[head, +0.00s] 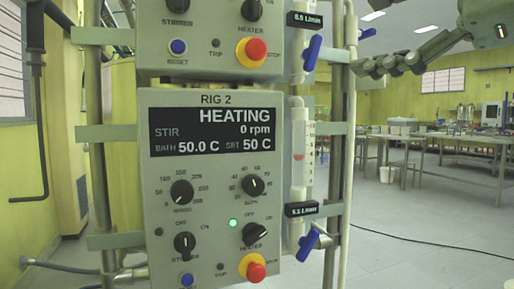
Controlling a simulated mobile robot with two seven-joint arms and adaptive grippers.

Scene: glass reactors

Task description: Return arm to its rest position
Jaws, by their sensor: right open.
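My right gripper (388,67) is at the upper right of the head view, with its arm coming in from the right edge. It is open and empty, with its fingertips pointing left toward the rig's frame, apart from the panels. The RIG 2 control panel (215,215) fills the middle left. Its display (211,132) reads HEATING, STIR 0 rpm, BATH 50.0 C and SET 50 C. A green light (233,223) is lit beside the HEATER knob (255,234). My left gripper is not in view.
A second panel (210,40) sits above. Flowmeters with blue valve handles (307,244) and metal posts (346,150) stand right of the panels. A cable (420,241) lies on the otherwise clear floor at right.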

